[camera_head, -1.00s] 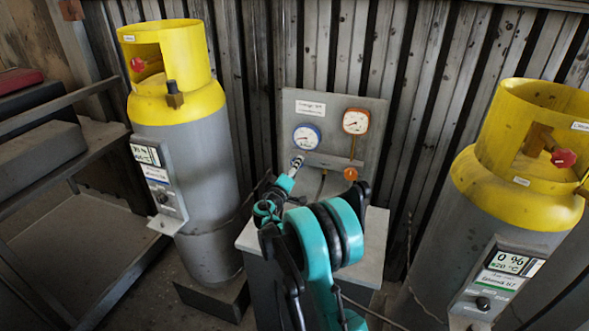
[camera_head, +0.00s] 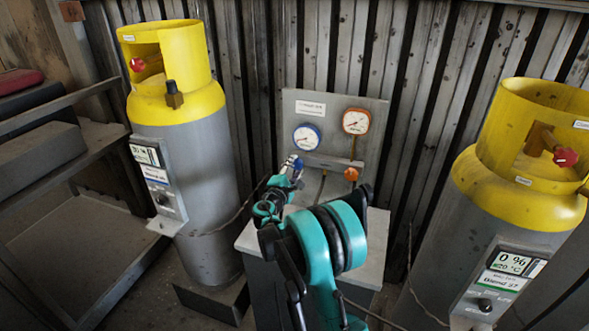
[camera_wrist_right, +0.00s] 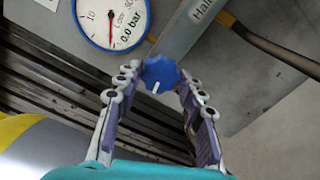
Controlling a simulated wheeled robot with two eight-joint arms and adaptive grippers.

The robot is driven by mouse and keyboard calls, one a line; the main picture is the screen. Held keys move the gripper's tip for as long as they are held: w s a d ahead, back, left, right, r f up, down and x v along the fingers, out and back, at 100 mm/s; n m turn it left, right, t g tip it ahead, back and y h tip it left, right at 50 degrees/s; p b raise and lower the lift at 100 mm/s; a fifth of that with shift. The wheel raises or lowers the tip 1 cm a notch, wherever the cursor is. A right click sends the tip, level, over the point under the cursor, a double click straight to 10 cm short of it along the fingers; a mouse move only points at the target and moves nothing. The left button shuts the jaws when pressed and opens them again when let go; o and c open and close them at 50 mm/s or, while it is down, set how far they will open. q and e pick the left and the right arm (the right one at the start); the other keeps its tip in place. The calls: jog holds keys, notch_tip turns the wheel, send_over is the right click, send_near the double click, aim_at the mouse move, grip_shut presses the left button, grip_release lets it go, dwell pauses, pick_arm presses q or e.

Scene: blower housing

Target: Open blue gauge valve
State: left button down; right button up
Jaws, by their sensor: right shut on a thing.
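The blue gauge valve is a round blue knob (camera_wrist_right: 161,73) with a white mark, seen in the right wrist view below the blue-rimmed gauge (camera_wrist_right: 112,20), which reads 0.0 bar. My right gripper (camera_wrist_right: 160,80) has its two fingers on either side of the knob and is shut on it. In the head view the right gripper (camera_head: 294,165) reaches up to the panel below the blue gauge (camera_head: 306,137), and it mostly hides the knob. My left gripper is not in view.
An orange gauge (camera_head: 356,121) and an orange knob (camera_head: 351,174) sit to the right on the same grey panel (camera_head: 318,98). Yellow-topped cylinders stand left (camera_head: 205,190) and right (camera_head: 440,235). A metal shelf (camera_head: 70,215) is at the far left.

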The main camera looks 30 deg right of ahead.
jog(key=shift+n, duration=0.6)
jog(key=o, duration=1.2)
jog(key=shift+c, duration=0.2)
jog(key=shift+a, duration=0.1)
jog(key=v, duration=1.2)
jog(key=shift+s, duration=0.1)
